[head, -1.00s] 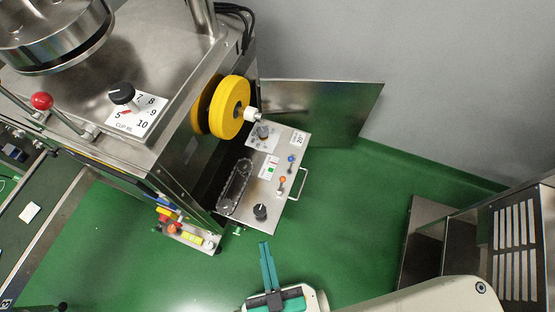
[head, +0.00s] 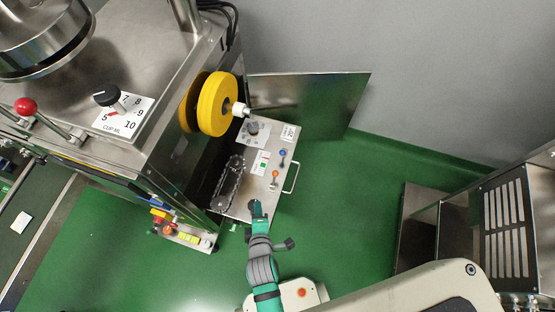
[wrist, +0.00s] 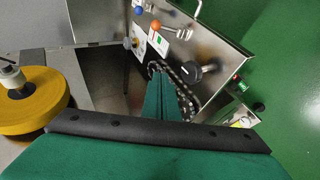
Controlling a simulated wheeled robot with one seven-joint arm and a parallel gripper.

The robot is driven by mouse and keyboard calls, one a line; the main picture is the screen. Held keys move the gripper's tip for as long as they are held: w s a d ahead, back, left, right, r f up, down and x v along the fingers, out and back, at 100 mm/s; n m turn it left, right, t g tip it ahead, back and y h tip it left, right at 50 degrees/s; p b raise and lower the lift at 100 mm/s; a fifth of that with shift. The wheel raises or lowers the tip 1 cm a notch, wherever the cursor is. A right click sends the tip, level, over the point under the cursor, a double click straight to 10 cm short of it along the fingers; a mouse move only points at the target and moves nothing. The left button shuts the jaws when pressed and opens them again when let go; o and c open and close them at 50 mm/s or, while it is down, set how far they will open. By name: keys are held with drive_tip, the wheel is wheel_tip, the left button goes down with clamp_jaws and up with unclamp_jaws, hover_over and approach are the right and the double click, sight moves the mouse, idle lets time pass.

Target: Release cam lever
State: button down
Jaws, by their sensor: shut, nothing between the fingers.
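A steel panel (head: 245,208) juts from the machine's side, with two small levers on it. One has a blue ball (head: 282,153), the other an orange ball (head: 275,174). In the wrist view the blue ball (wrist: 138,10) and orange ball (wrist: 155,25) are at the top. I cannot tell which is the cam lever. A black knob (wrist: 190,70) sits on the same panel, right of my fingers; my gripper covers it in the head view. My gripper (head: 256,204) is shut and empty over the panel's near end. Its green fingers (wrist: 158,78) show in the wrist view beside the chain (wrist: 180,85).
A yellow roll (head: 218,104) on a spindle stands above the panel's far end. An open steel door (head: 320,100) is behind it. A small control box (head: 185,235) is at lower left. The green floor (head: 350,200) to the right is clear.

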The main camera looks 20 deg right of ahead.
drive_tip(key=w+d+f+n+g+h, duration=0.1)
drive_tip(key=w+d+f+n+g, duration=0.2)
drive_tip(key=w+n, duration=0.4)
drive_tip(key=n+g+h, duration=0.2)
drive_tip(key=n, duration=0.3)
approach(283, 152)
drive_tip(key=s+a, duration=0.3)
drive_tip(key=shift+a+f, duration=0.1)
drive_tip(key=shift+f, duration=0.1)
drive_tip(key=shift+f, duration=0.1)
drive_tip(key=x, duration=0.8)
drive_tip(key=shift+w, duration=0.2)
drive_tip(key=shift+x, duration=0.75)
